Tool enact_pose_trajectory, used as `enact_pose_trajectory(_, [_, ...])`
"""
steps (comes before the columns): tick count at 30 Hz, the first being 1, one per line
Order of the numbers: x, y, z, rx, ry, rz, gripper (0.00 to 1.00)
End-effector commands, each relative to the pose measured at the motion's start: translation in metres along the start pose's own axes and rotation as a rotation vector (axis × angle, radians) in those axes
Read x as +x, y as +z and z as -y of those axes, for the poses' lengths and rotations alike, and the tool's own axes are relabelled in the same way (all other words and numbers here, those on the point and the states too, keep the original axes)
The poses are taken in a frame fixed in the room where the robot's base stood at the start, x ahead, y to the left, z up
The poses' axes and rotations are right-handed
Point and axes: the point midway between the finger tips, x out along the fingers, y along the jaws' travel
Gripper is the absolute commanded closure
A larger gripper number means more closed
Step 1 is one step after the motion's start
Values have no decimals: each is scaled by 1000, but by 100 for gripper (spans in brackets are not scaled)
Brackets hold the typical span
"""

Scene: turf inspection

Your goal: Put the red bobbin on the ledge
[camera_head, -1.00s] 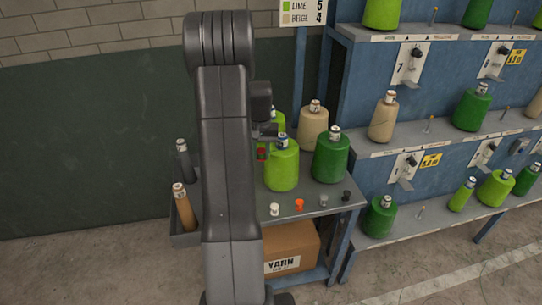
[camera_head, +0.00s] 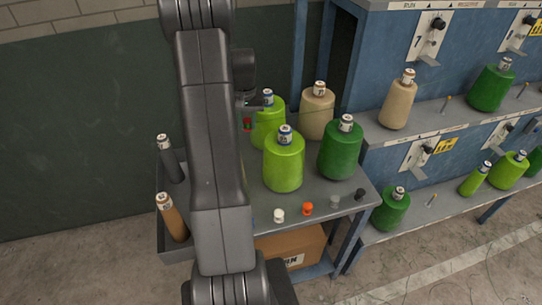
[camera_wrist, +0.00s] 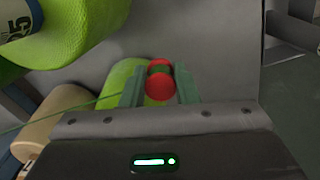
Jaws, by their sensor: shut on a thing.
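The red bobbin (camera_wrist: 160,84) shows in the wrist view between the two green fingers of my gripper (camera_wrist: 160,92), which is shut on it. A green band shows around its middle. In the head view the red bobbin (camera_head: 247,124) is a small red spot just right of my arm, near the lime cones, above the cart (camera_head: 325,186). My arm hides much of the gripper there. I cannot tell for sure which surface is the ledge; the rack has long shelf edges (camera_head: 440,134) at the right.
Lime cones (camera_head: 283,165), a beige cone (camera_head: 317,113) and a dark green cone (camera_head: 340,150) crowd the cart. Small white (camera_head: 279,216) and orange (camera_head: 307,209) pieces stand along its front edge. A box (camera_head: 290,245) is below.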

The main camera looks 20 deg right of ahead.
Motion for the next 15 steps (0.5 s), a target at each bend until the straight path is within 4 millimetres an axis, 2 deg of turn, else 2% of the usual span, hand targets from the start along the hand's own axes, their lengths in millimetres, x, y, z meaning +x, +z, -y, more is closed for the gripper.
enact_pose_trajectory(1, [10, 0, 0, 0, 0, 0, 94])
enact_pose_trajectory(15, [58, 0, 0, 0, 0, 0, 94])
